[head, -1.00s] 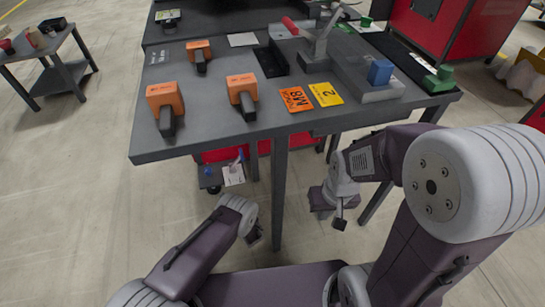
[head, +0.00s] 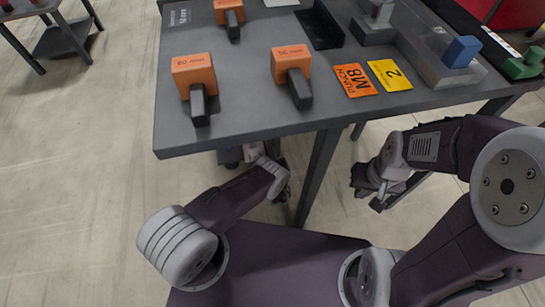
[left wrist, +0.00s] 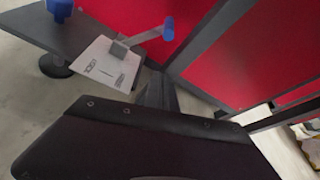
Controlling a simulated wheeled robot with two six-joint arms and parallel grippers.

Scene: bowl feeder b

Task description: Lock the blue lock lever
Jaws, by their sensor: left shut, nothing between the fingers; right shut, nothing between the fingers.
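In the left wrist view a grey lever with a blue tip (left wrist: 168,28) rises at a slant from a small block on a white labelled plate (left wrist: 106,62). The plate lies on a low dark surface beside a red panel. My left gripper (head: 283,192) is shut and empty, below the table's front edge. Its dark fingers (left wrist: 158,94) show in the left wrist view in front of the plate, apart from the lever. In the head view my left arm and the table hide the lever. My right gripper (head: 377,203) is shut and empty below the table, further right.
A blue knob (left wrist: 60,9) stands near the plate. A table leg (head: 317,175) stands between my grippers.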

